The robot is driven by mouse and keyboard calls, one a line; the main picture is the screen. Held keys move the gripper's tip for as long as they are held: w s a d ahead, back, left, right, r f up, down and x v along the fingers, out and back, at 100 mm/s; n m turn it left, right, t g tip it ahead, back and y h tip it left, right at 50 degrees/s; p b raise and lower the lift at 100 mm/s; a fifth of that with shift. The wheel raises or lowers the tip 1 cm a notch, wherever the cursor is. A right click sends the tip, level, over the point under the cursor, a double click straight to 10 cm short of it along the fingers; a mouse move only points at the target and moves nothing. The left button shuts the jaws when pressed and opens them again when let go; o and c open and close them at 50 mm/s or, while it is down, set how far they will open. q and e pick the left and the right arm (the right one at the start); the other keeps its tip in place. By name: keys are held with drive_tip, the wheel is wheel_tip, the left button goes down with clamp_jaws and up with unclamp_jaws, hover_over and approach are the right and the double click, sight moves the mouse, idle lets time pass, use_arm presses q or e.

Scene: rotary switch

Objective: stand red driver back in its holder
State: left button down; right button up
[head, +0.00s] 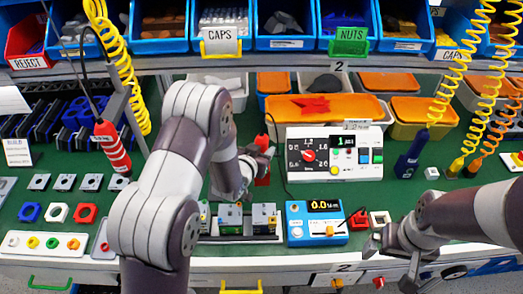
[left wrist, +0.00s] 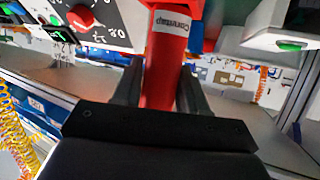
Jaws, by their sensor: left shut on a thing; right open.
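A red driver (left wrist: 162,80) with a white label stands between the two dark fingers of my left gripper (left wrist: 160,92) in the left wrist view. In the head view the left gripper (head: 259,157) is shut around this driver (head: 262,178), just left of the white control box; my arm covers part of it. Another red tool (head: 111,147) hangs from a cord at the left. I cannot make out which fixture is the driver's holder. My right gripper (head: 374,247) is open and empty near the front edge of the bench.
A white control box (head: 334,170) with a red knob stands just right of the left gripper. A blue meter (head: 316,236) is in front of it. Coloured nuts lie in a white tray (head: 43,257) at the left. Coiled yellow hoses hang at both sides.

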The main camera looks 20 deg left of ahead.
use_arm(q)
drive_tip(key=c, duration=0.5)
unclamp_jaws()
